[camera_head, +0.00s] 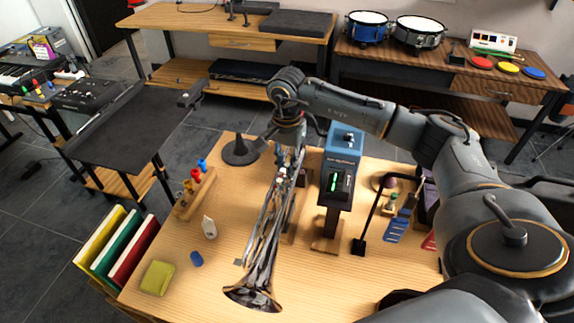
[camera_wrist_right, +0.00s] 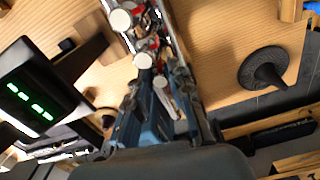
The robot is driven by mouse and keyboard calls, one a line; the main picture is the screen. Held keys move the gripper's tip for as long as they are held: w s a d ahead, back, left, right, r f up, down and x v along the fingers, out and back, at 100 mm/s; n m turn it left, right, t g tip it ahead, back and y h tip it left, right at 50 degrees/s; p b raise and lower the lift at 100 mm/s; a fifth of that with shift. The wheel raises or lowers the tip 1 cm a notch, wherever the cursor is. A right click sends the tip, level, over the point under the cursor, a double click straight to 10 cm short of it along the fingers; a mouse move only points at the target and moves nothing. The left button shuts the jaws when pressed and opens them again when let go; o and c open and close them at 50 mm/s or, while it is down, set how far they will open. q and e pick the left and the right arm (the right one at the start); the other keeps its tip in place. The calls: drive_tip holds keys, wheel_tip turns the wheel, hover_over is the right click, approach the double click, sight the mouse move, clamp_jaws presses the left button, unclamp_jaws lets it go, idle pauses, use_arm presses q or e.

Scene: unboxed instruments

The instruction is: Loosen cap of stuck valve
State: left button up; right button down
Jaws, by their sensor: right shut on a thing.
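The silver trumpet (camera_head: 265,240) is on the wooden table, with its bell flared toward the near edge. Its valves show in the right wrist view as a row of pale round tops (camera_wrist_right: 121,19) with some red parts. My right gripper (camera_head: 290,140) reaches down onto the trumpet's far, valve end. In the right wrist view, my right gripper (camera_wrist_right: 162,95) has its fingers closed around the nearest valve cap (camera_wrist_right: 160,82); the fingers partly hide the grip. My left gripper is not in view.
A blue device (camera_head: 344,140) and a dark meter with green digits (camera_head: 336,185) stand right of the trumpet. A black cone stand (camera_head: 240,152), a small rack (camera_head: 195,193), a white bottle (camera_head: 209,228) and a yellow cloth (camera_head: 157,278) are on its left.

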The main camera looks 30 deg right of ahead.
drive_tip(key=shift+n+b, duration=0.95)
drive_tip(key=shift+n, duration=0.95)
drive_tip(key=c, duration=1.4)
unclamp_jaws()
drive_tip(key=shift+r+p, duration=1.95)
drive_tip(key=shift+r, duration=1.6)
drive_tip(key=shift+f, duration=0.1)
